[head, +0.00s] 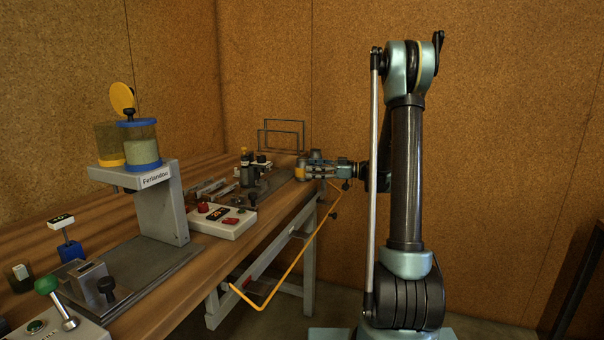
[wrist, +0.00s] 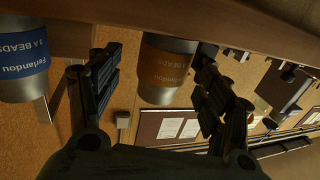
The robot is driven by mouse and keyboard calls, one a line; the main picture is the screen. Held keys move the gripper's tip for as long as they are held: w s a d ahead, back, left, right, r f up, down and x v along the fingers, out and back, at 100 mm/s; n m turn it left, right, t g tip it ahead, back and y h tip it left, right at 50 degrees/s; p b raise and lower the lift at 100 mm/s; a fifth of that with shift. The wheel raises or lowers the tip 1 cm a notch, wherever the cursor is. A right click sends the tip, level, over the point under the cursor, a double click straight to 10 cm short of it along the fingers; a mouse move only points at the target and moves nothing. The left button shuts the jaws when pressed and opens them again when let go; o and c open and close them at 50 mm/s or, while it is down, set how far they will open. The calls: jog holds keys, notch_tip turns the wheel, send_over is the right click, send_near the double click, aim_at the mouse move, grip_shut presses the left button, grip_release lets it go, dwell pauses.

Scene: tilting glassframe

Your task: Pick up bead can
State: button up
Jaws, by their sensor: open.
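A silver bead can with an orange-brown label (wrist: 166,66) sits between the two fingers of my gripper (wrist: 158,60) in the wrist view. The fingers are open, one on either side of it, with a visible gap; I see no clear grip. A second bead can with a blue label (wrist: 24,62) is at the left of the wrist view, outside the fingers. In the head view my gripper (head: 308,171) is at the far end of the workbench, level with the cans there, which are small and partly hidden by it.
The wooden workbench (head: 193,264) holds a grey Ferlandou machine (head: 166,203) with blue- and yellow-rimmed hoppers, a white control box (head: 222,221) and small tools. A wire rack (head: 283,136) stands at the back. A yellow rail (head: 288,273) hangs along the bench's right side.

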aim_at(303, 169)
jog(key=a, duration=0.4)
jog(key=shift+w+f, duration=0.1)
jog(key=shift+f, duration=0.15)
jog(key=c, duration=1.4)
